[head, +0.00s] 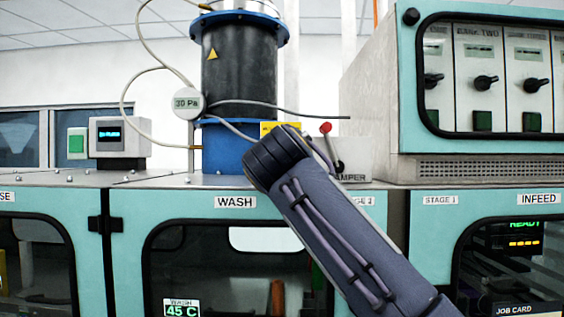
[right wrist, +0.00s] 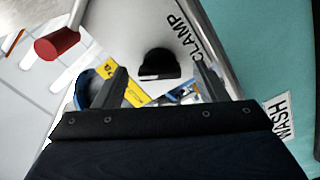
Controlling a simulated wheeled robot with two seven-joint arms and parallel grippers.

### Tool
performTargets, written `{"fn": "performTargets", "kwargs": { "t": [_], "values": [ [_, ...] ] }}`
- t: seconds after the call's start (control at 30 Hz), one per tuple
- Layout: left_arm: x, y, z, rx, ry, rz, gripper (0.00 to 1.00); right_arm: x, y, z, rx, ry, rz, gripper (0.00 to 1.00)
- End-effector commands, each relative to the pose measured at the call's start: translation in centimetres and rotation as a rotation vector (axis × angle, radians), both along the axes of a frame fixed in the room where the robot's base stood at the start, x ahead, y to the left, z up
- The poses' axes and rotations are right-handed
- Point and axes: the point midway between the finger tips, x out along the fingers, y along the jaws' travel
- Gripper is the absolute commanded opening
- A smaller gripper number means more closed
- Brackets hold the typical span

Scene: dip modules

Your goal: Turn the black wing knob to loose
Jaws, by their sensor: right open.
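The black wing knob (right wrist: 158,64) shows in the right wrist view on a pale plate, beside the word CLAMP. My right gripper (right wrist: 165,72) is open, with one finger on each side of the knob in the picture. The fingers do not look closed on it, and I cannot tell how far the knob is from the fingertips. In the head view my right arm comes in from the lower right and hides the knob and the fingers. My left gripper is not in view.
A red-tipped lever (head: 325,128) rises from the box marked AMPER (head: 355,170); its red grip (right wrist: 57,44) also shows in the right wrist view. A black cylinder (head: 238,75) with blue flanges stands behind. A control panel (head: 490,50) with several black knobs is at upper right.

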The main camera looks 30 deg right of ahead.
Motion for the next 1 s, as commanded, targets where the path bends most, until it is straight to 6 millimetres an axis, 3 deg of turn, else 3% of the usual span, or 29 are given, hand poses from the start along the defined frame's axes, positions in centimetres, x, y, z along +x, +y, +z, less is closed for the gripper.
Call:
{"fn": "performTargets", "kwargs": {
  "t": [0.2, 0.4, 1.0],
  "values": [
    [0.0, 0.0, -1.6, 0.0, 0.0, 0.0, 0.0, -3.4, 2.2, -0.3, 0.002, -0.002, 0.005, 0.66],
    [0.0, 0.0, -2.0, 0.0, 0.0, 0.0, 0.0, -5.3, 3.3, -0.1, 0.002, -0.001, 0.002, 0.66],
    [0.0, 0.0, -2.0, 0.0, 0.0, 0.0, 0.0, -5.6, 3.4, -0.1, 0.0, 0.0, 0.0, 0.66]
  ]
}}
